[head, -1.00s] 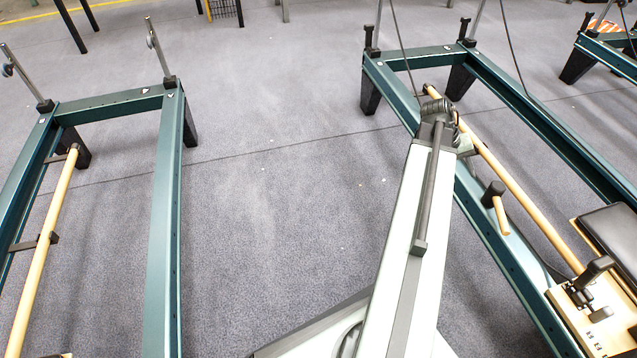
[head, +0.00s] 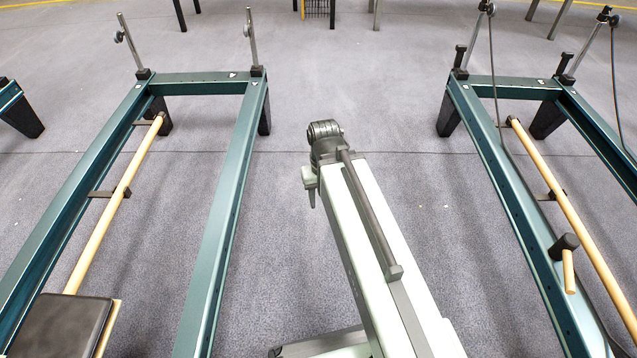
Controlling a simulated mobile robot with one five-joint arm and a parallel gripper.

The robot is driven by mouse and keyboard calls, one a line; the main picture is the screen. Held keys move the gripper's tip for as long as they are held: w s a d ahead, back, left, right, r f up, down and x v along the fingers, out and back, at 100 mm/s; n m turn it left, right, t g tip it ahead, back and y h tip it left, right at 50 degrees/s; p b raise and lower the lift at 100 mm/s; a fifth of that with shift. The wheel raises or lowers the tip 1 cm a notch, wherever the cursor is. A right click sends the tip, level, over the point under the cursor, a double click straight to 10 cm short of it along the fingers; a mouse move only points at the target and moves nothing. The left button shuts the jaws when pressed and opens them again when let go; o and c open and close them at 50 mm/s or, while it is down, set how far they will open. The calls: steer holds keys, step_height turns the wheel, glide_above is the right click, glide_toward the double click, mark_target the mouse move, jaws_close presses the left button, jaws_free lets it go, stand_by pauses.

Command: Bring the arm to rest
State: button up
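My arm rises from the bottom of the head view, pale with a dark bar along its top. It ends in a dark ribbed joint over the aisle between two green-framed reformers. At its tip, a small part of my gripper (head: 311,188) shows as a pale block with a short dark piece pointing down. The rest is hidden behind the arm, so I cannot tell how its fingers stand. I see nothing held.
The left reformer (head: 221,228) has a wooden bar and a black pad. The right reformer (head: 510,205) has a wooden bar, a short peg and upright posts with cords. Bare grey carpet (head: 375,110) lies between them and ahead. Table legs stand at the back.

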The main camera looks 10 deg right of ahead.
step_height(320, 180, up, 40)
steer(key=p, duration=3.9)
steer(key=shift+w+p, duration=0.15)
steer(key=shift+p, duration=0.15)
steer(key=shift+a, duration=0.1)
